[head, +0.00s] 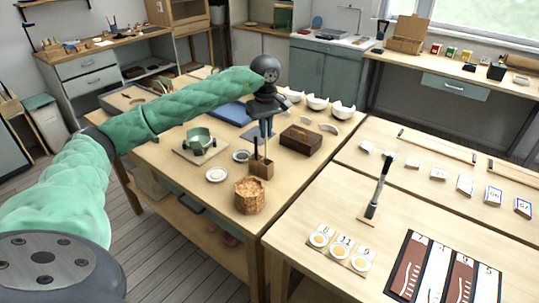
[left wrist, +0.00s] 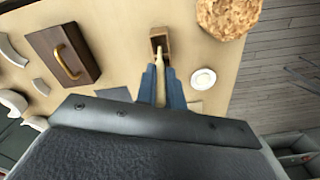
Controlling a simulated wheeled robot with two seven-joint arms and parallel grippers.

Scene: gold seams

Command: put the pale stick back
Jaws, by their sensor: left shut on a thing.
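My left gripper (head: 266,130) is above the table, its blue fingers pointing down, shut on a pale stick (left wrist: 160,84). In the left wrist view the stick runs between the fingers (left wrist: 161,85), and its far end overlaps the small wooden holder (left wrist: 158,33). My right gripper is not in view.
A brown box with a handle (head: 301,140) is to the right. White bowls (head: 317,103) stand behind.

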